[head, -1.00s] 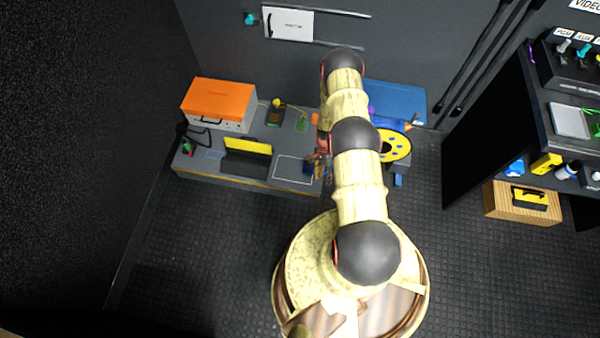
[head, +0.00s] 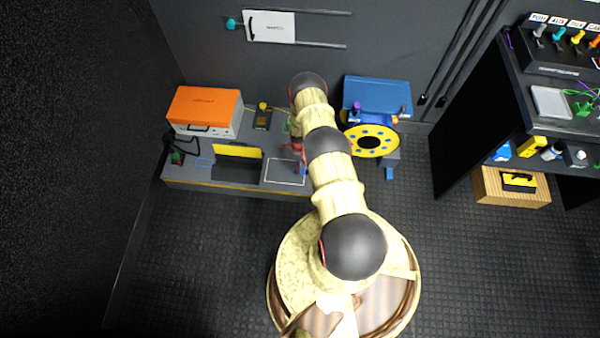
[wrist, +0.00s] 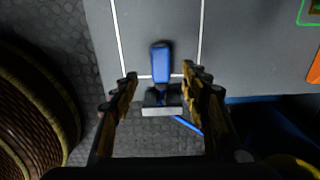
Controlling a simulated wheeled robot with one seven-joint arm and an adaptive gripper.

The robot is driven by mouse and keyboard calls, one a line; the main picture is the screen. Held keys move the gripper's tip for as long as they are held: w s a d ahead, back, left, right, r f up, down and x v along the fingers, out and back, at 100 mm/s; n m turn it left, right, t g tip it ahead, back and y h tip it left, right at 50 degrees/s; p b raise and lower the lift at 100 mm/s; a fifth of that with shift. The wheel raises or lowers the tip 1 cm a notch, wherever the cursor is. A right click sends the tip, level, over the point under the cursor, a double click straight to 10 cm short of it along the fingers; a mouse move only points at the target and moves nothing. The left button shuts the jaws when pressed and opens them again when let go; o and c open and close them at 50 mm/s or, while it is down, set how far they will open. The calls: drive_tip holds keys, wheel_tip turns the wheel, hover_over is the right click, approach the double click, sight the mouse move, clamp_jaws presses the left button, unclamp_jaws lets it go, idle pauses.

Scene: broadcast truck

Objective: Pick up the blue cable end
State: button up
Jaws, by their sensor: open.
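In the wrist view a blue connector (wrist: 161,64), the blue cable end, lies at the edge of a white-outlined rectangle on the grey bench top. My gripper (wrist: 159,76) is open, with one finger on each side of the connector's near part. I see no contact. In the head view my arm hides most of the gripper; a small blue piece (head: 301,170) shows near the outlined rectangle (head: 283,172).
An orange-topped case (head: 204,104) stands at the bench's left end, with a yellow-edged slot (head: 237,152) in front. A yellow cable reel (head: 371,141) stands right of my arm. A dark shelf unit (head: 550,123) is farther right. The floor between is clear.

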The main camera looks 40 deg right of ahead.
wheel_tip(320, 180, down, 6)
drive_tip(key=b, duration=0.3)
drive_tip(key=shift+s+d, duration=0.1)
drive_tip(key=shift+d, duration=0.05)
drive_tip(key=shift+c, duration=1)
clamp_jaws()
